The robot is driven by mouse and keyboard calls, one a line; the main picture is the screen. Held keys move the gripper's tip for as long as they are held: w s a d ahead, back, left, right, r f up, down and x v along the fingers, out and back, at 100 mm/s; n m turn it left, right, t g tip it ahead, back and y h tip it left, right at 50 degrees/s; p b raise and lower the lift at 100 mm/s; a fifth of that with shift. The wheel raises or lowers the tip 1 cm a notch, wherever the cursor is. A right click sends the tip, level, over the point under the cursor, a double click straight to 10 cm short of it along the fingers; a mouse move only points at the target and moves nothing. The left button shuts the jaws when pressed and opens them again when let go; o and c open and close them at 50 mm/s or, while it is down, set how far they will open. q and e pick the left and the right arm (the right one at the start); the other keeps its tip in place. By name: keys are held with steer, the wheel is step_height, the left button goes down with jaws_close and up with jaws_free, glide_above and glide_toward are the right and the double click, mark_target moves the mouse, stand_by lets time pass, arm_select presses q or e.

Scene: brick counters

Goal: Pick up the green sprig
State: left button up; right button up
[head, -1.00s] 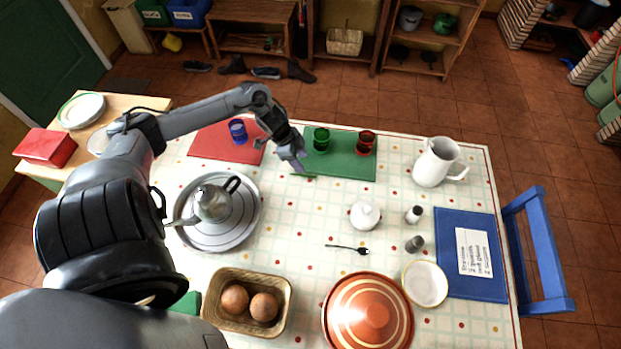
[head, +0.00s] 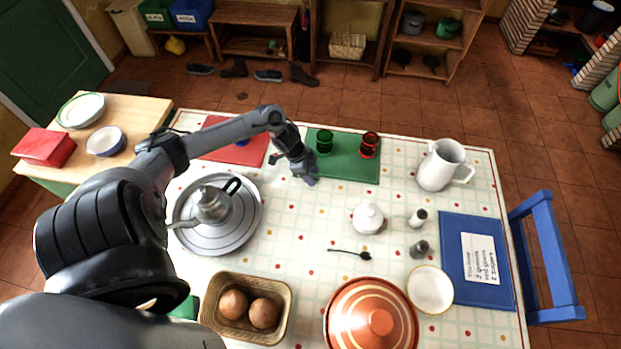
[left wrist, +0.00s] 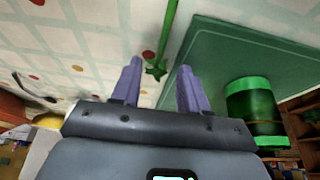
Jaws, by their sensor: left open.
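The green sprig (left wrist: 168,40) shows in the left wrist view as a thin green stem with a small leafy end. It lies on the checked tablecloth beside the edge of the green mat (left wrist: 225,55). My left gripper (left wrist: 160,72) is open, and the leafy end shows between its two purple fingers. I cannot tell how far the fingers are above it. In the head view my left gripper (head: 309,179) is at the lower left corner of the green mat (head: 352,170) and hides the sprig. My right gripper is not in view.
A green glass (head: 324,141) and a red glass (head: 369,145) stand on the green mat near the gripper. A metal pot (head: 211,205) on a round tray (head: 222,243) stands below the arm. A white sugar bowl (head: 368,217) is to the right. The cloth between is clear.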

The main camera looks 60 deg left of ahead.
arm_select(q)
steer(key=shift+s+f, duration=0.25)
steer(key=shift+f, duration=0.05)
